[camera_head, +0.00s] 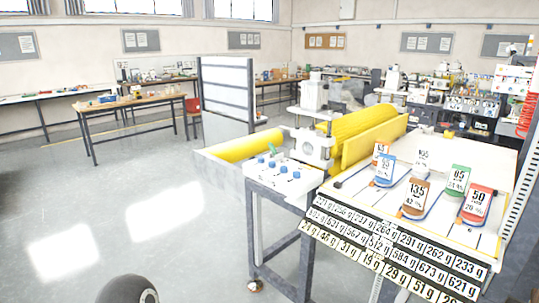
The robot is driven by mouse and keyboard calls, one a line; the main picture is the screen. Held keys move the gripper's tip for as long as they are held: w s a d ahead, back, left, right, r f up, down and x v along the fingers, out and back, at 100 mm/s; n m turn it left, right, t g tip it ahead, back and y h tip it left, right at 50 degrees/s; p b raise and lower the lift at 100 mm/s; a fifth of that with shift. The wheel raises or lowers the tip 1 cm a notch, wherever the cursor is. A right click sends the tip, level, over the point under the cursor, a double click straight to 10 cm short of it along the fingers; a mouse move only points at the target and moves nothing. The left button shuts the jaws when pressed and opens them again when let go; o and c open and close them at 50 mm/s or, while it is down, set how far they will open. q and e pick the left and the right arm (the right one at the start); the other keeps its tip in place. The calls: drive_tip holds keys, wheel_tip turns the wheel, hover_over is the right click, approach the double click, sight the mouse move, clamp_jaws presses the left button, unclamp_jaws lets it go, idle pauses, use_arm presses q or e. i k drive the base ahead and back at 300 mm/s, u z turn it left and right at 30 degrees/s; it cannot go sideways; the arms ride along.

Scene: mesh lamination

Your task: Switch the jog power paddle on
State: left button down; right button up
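I cannot make out a jog power paddle for certain at this size. A white control panel (262,177) with several small blue knobs (283,169) sits on the near left end of the laminating machine. Whether any of these is the paddle, and its on or off position, is too small to tell. Neither of my grippers shows in this view. A dark rounded part at the bottom edge, left of the middle, may be mine.
Yellow rollers (365,128) lie behind the panel. To the right, a white table (478,157) bears several coloured numbered cards, with rows of weight labels (390,245) along its front. A wooden workbench (130,103) stands far left. The grey floor (150,185) at left is clear.

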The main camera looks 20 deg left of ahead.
sight(271, 145)
drive_tip(key=k, duration=1.15)
drive_tip(key=u, duration=0.65)
drive_tip(key=i, duration=2.35)
drive_tip(key=z, duration=0.45)
